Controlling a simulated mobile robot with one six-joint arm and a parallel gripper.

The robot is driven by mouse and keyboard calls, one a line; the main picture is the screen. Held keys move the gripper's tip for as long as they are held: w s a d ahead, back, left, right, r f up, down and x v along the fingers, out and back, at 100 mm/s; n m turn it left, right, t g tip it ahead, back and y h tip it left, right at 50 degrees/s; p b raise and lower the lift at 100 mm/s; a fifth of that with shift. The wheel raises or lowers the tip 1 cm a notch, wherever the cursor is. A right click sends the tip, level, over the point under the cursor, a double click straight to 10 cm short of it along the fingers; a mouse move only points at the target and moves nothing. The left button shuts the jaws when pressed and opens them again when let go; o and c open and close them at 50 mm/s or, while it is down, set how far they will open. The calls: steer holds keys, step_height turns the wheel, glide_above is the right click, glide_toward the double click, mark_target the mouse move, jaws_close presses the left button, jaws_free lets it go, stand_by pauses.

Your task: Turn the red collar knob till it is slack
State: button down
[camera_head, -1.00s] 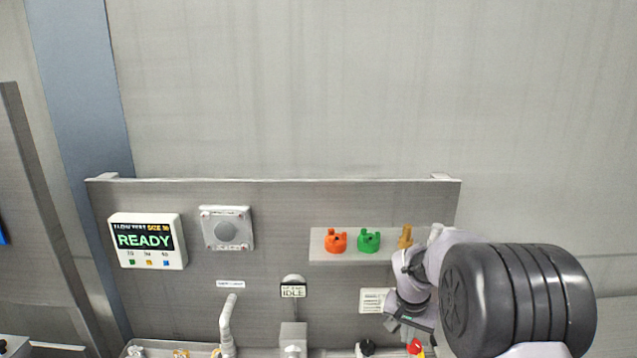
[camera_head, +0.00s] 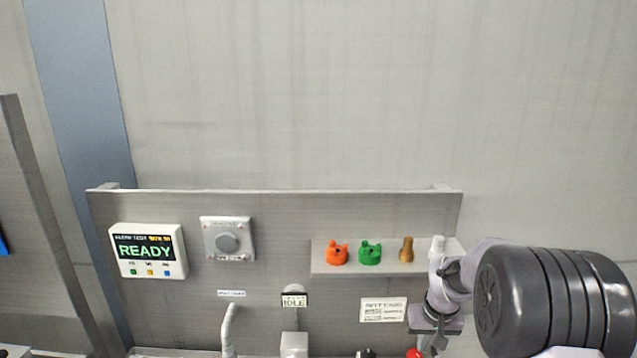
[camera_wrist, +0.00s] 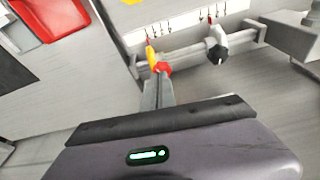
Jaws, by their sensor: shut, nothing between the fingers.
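The red collar knob (camera_wrist: 164,68) shows in the wrist view with a yellow piece (camera_wrist: 151,54) rising beside it. My gripper (camera_wrist: 157,80) appears as narrow grey fingers, closed together and empty, with their tips just below the red knob in the picture. I cannot tell whether they touch it. In the head view the red knob (camera_head: 413,353) is at the bottom edge, partly cut off, and my gripper (camera_head: 430,344) is beside it on the right.
A black knob (camera_wrist: 217,53) sits on the pipework right of the red one. A shelf (camera_head: 325,267) above carries an orange part (camera_head: 337,254), a green part (camera_head: 370,253) and a brown fitting (camera_head: 406,250). A red tray (camera_wrist: 48,16) is at upper left in the wrist view.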

mark_target(414, 356)
step_height(414, 356, down, 7)
steer(key=n+b, duration=0.1)
steer(key=b, duration=0.4)
steer(key=shift+d, duration=0.4)
steer(key=shift+f, duration=0.1)
steer(key=shift+w, duration=0.25)
steer(key=shift+a+b, duration=0.55)
steer(key=shift+b, duration=0.05)
stand_by(0.3)
